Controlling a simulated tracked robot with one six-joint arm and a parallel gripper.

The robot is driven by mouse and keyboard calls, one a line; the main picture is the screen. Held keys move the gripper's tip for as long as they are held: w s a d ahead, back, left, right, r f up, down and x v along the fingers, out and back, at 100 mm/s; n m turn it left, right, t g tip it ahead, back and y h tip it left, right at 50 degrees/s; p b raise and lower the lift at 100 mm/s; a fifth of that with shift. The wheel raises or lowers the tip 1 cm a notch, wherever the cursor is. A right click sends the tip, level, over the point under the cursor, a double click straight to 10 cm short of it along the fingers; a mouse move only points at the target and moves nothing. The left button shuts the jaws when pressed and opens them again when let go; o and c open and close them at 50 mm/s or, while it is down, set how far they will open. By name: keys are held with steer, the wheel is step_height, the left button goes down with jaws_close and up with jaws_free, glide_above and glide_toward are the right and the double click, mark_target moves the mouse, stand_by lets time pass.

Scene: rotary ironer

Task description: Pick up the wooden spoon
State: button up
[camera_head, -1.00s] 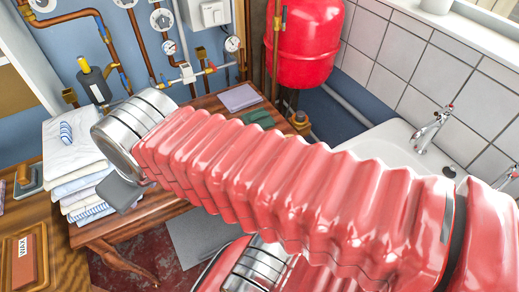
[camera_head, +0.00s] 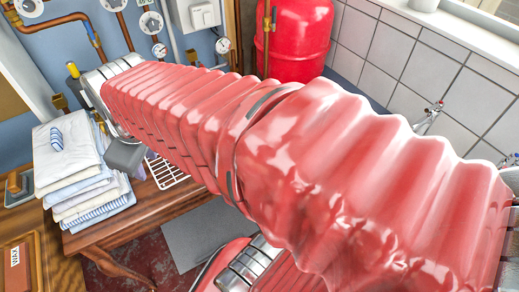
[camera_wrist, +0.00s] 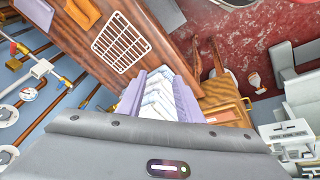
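I cannot make out the wooden spoon in either current view. My gripper (camera_wrist: 160,98) shows in the wrist view with its two lavender fingers apart. Nothing is seen held between them. The stack of folded white and blue linen (camera_wrist: 162,100) shows in the gap, beyond the fingers. In the head view my red ribbed arm crosses the picture and hides much of the table.
The linen (camera_head: 78,170) lies on a wooden table (camera_head: 110,233), beside a white grille (camera_head: 165,171). Pipes and gauges (camera_head: 151,22) line the blue wall. A red tank (camera_head: 297,38) hangs behind my arm. A wooden surface with a WAX box (camera_head: 15,265) is front left.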

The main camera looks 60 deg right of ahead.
steer(key=w+d+f+n+g, duration=0.1)
steer(key=d+f+n, duration=0.15)
steer(key=d, duration=0.65)
steer(key=w+d+f+n+g, duration=0.15)
steer(key=d+f, duration=0.25)
steer(key=d, duration=0.4)
steer(key=s+d+f+n, duration=0.2)
steer(key=d+f, duration=0.2)
steer(key=d, duration=0.3)
steer(key=s+d+f+n+g+y, duration=0.1)
steer(key=s+d+f+n, duration=0.1)
steer(key=d, duration=0.4)
step_height(320, 180, down, 2)
steer(key=shift+s+d+f, duration=0.15)
steer(key=shift+s+d, duration=0.2)
steer(key=shift+s, duration=0.5)
steer(key=shift+f+g, duration=0.15)
steer(key=shift+g, duration=0.1)
step_height(320, 180, down, 8)
steer(key=shift+f, duration=0.15)
